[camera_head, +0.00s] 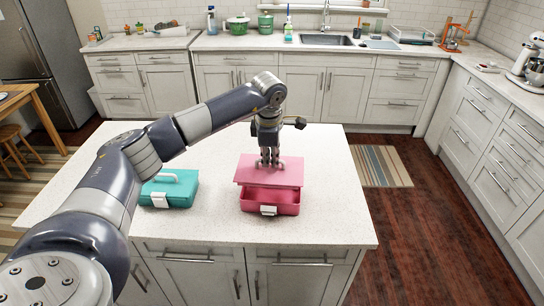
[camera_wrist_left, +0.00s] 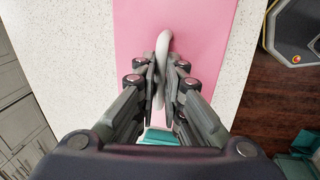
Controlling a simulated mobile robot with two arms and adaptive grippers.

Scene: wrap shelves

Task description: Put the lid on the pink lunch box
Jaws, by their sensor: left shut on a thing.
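The pink lunch box (camera_head: 285,208) sits on the white island counter, with a pale latch on its front. Its flat pink lid (camera_head: 289,177) is over it, and a strip of the box shows below the lid's front edge. I cannot tell whether the lid touches the rim. My left gripper (camera_head: 269,164) points down at the lid from above. In the left wrist view its fingers (camera_wrist_left: 161,80) are closed around the lid's pale handle (camera_wrist_left: 161,50), with the pink lid (camera_wrist_left: 205,30) beneath. My right gripper is not in view.
A teal lunch box (camera_head: 178,190) with its lid and pale handle stands left of the pink one on the island counter (camera_head: 335,220). The counter right of the pink box is clear. Kitchen counters with pots and a sink lie behind, beyond the floor.

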